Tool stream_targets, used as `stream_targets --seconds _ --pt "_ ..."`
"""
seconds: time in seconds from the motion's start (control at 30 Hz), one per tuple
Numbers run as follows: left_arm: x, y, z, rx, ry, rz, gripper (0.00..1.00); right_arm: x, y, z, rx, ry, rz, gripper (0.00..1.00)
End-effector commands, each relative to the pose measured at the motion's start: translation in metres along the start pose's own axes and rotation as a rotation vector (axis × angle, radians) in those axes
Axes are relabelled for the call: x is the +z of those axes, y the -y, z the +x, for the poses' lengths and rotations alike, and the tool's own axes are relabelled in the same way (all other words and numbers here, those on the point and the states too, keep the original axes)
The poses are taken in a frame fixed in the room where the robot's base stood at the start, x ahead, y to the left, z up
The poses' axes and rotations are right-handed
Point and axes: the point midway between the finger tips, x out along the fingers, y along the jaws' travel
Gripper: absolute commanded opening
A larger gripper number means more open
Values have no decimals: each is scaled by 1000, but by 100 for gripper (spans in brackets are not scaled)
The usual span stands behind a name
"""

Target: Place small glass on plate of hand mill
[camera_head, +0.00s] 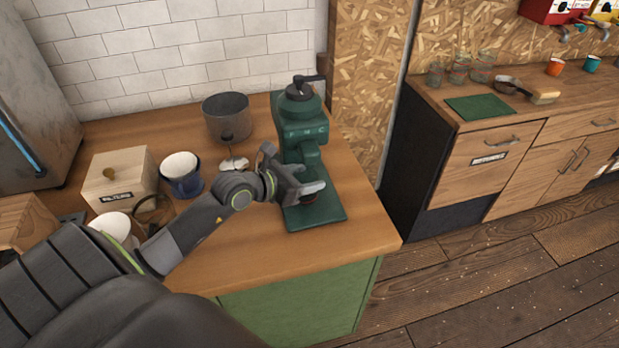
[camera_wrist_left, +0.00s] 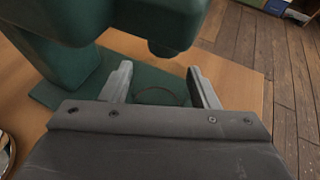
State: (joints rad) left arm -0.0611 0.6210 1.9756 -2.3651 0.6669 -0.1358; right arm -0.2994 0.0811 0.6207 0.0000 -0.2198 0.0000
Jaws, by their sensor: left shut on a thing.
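The hand mill (camera_head: 302,125) is dark green and stands upright near the right end of the wooden counter. Its flat green plate (camera_head: 326,213) reaches forward at its foot; the plate also shows in the left wrist view (camera_wrist_left: 48,95). My left gripper (camera_head: 312,189) is over the plate, below the mill's outlet. In the left wrist view its two fingers (camera_wrist_left: 160,88) stand on either side of a faint round rim, the small glass (camera_wrist_left: 160,104), and hold it. The glass is mostly hidden by the gripper; I cannot tell whether its base touches the plate.
A dark metal pot (camera_head: 227,117), a blue and white cup (camera_head: 181,175), a wooden box (camera_head: 120,180) and a white cup (camera_head: 113,228) stand left of the mill. The front right of the counter (camera_head: 362,236) is clear. Several glasses stand on the farther right counter (camera_head: 530,110).

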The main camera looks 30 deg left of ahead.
Motion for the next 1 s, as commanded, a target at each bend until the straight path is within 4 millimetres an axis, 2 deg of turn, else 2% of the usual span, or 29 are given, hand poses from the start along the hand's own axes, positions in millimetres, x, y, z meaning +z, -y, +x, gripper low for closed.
stream_targets --seconds 0.07,0.1,0.2,0.57,0.6,0.73,0.77,1.0 --pt "8 1 12 -2 4 -4 29 0 0 -4 0 0 0 32" --pt "3 1 15 -2 0 -5 29 0 0 -4 0 1 0 32" --pt "-7 1 17 -1 -1 -2 29 0 0 -5 0 1 0 32" --pt "-11 1 18 -1 1 0 29 0 0 -2 0 1 0 32" --pt "-12 0 19 -1 0 0 56 0 0 -2 0 1 0 32" --pt "-11 1 18 -1 0 0 73 0 0 -3 0 1 0 32" --pt "-11 0 18 -1 0 0 76 0 0 -3 0 1 0 32" --pt "-11 0 18 -1 0 0 76 0 0 -3 -1 2 0 32"
